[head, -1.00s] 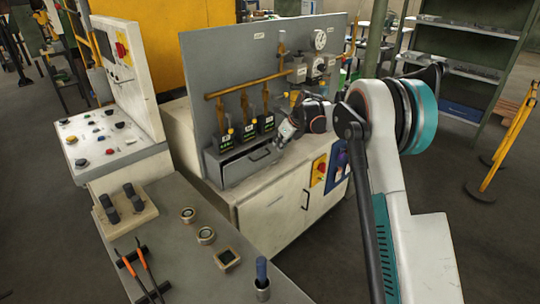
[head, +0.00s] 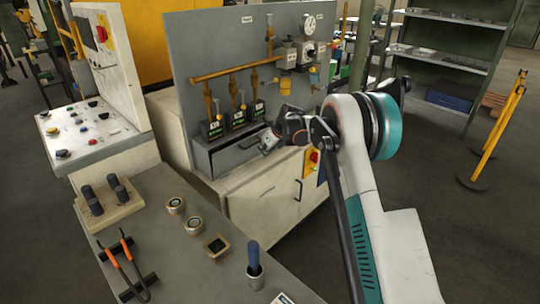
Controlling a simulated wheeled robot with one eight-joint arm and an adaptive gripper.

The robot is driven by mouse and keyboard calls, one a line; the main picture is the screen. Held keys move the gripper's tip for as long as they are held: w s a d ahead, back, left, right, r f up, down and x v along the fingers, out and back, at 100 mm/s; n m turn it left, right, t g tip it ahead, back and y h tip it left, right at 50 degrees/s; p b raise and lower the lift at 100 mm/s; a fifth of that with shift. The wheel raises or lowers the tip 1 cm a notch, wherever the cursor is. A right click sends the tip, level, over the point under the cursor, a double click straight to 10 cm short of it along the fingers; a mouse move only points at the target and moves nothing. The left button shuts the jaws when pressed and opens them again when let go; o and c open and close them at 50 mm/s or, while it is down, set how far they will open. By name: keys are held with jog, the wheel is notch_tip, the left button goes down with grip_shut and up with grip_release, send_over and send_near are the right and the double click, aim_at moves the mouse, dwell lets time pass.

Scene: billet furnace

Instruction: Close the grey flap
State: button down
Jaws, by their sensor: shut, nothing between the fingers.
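The grey flap (head: 232,154) is the front of a low grey box beneath the valve panel, with a dark handle (head: 249,143) towards its right. It looks close to upright, with a dark band along its top edge; I cannot tell whether it is fully shut. My gripper (head: 266,146) is at the flap's right end, just right of the handle. Its fingers are small in the picture and look shut and empty. I cannot tell whether they touch the flap. My gripper and wrist cover the right end of the box.
Above the flap are several yellow pipes (head: 209,99) with black-and-green valve blocks (head: 236,119). The cream cabinet (head: 262,200) stands below. A grey bench (head: 165,240) with tools and holders is in front. A control desk (head: 90,135) is left. Open floor lies right.

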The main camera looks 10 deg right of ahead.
jog(key=shift+w+a+r, duration=0.35)
jog(key=shift+w+a, duration=0.15)
jog(key=shift+w, duration=0.25)
jog(key=shift+r, duration=0.1)
jog(key=w+p, duration=0.1)
jog(key=w+a+r+g+h+p, duration=0.1)
jog(key=p, duration=0.1)
jog(key=shift+a+r+g, duration=0.15)
jog(key=shift+r+g, duration=0.05)
jog(key=shift+g, duration=0.1)
